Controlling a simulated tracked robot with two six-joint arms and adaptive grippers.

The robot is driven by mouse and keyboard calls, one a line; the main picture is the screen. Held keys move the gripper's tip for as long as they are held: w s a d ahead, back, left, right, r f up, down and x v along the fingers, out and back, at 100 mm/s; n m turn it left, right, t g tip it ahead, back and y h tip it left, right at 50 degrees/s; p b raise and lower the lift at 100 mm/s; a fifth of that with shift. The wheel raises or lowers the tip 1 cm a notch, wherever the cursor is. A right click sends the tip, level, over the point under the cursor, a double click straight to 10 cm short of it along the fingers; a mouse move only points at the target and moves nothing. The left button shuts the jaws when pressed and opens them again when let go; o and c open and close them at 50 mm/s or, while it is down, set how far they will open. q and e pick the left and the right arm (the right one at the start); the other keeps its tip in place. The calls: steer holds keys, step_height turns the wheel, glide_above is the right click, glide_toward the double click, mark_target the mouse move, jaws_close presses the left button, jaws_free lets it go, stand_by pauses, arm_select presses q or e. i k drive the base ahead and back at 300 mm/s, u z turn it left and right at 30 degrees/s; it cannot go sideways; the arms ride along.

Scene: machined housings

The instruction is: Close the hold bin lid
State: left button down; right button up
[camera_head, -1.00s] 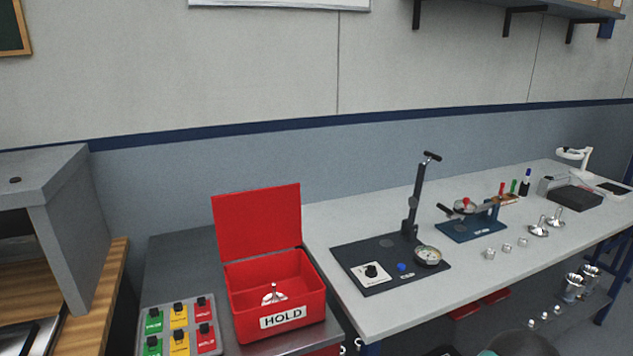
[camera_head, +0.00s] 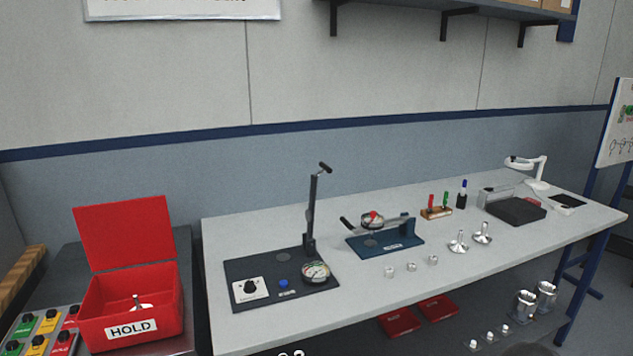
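The red hold bin (camera_head: 165,315) stands on a dark grey cabinet top at the lower left, with a white HOLD label on its front. Its red lid (camera_head: 124,232) is open and stands up at the back edge, leaning slightly backward. A shiny metal housing (camera_head: 140,306) lies inside the bin, its lower part hidden by the front wall.
A gap separates cabinet and bench.

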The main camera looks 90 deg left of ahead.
mark_target(113, 235)
steer(key=z, duration=0.65)
steer(key=i, duration=0.25)
steer(key=u, duration=2.85)
steer(key=i, duration=0.1)
steer(key=z, duration=4.8)
steer(key=k, duration=0.6)
steer(key=u, duration=5.65)
